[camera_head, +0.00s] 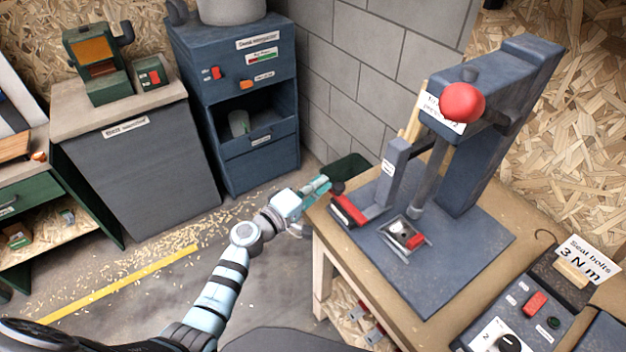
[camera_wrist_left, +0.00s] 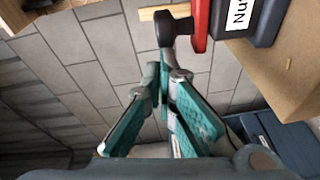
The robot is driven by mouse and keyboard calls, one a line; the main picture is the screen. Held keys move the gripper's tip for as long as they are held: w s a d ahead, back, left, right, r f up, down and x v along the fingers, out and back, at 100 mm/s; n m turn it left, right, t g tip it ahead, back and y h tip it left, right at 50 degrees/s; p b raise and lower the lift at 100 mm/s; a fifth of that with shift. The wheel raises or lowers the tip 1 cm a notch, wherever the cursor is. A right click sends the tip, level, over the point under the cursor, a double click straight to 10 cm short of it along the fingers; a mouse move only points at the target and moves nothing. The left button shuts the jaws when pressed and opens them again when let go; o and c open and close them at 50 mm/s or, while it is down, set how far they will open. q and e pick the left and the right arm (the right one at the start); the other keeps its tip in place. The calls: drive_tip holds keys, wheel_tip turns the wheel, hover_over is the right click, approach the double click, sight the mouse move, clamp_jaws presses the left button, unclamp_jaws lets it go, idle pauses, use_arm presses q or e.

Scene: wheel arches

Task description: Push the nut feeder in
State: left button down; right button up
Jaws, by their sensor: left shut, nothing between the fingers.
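The nut feeder (camera_head: 396,172) is a grey upright block with a label, standing on the press base at the bench's left side. A red slide (camera_head: 349,210) with a dark knob (camera_head: 337,187) sticks out from its left side. My left gripper (camera_head: 321,185) is shut and empty, just left of the knob; I cannot tell whether they touch in the head view. My right gripper is not in view.
The blue press (camera_head: 505,120) with a red ball handle (camera_head: 462,102) stands on the wooden bench (camera_head: 340,248). A small fixture (camera_head: 404,234) sits under its ram. A control box (camera_head: 520,310) is at the lower right. The floor left of the bench is open.

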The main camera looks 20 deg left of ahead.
use_arm(q)
drive_tip(key=s+d, duration=0.5)
drive_tip(key=d, duration=0.1)
drive_tip(key=s+a+r+b, duration=0.1)
drive_tip(key=s+a, duration=0.6)
drive_tip(key=a, duration=0.1)
drive_tip(key=shift+s+a, duration=0.2)
drive_tip(key=shift+s, duration=0.2)
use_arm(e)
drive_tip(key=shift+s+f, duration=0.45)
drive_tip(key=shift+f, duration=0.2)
use_arm(q)
drive_tip(key=shift+a, duration=0.1)
